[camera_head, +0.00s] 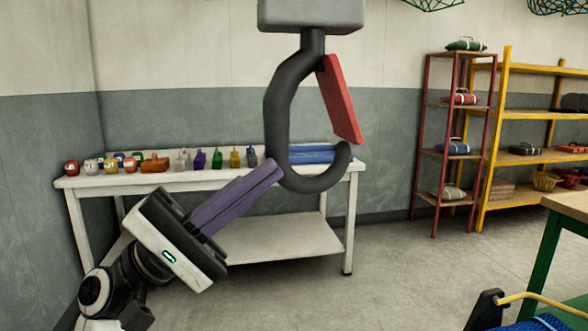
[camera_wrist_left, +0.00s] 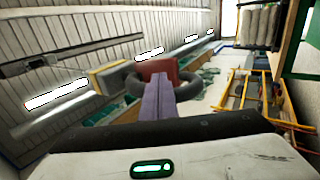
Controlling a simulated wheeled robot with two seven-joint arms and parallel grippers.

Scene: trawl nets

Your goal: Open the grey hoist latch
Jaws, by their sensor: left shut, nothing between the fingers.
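A dark grey hoist hook (camera_head: 275,105) hangs from a grey block (camera_head: 311,12) in the head view. Its latch is a red plate (camera_head: 340,100), not grey, slanting from beside the shank down to the hook's tip. Whether its lower end touches the tip I cannot tell. My left gripper (camera_head: 276,168) has long purple fingers, shut and empty. Their tips overlap the hook's lower left curve; contact is unclear. In the left wrist view, the fingertips (camera_wrist_left: 160,76) lie in front of the red latch (camera_wrist_left: 158,67) and the dark hook (camera_wrist_left: 131,84). My right gripper is not in view.
A white workbench (camera_head: 210,181) with several small coloured items stands behind the hook. A red rack (camera_head: 426,130) and yellow shelves (camera_head: 497,130) stand at the right. A green-legged table (camera_head: 535,262) is at the right edge. The floor between is clear.

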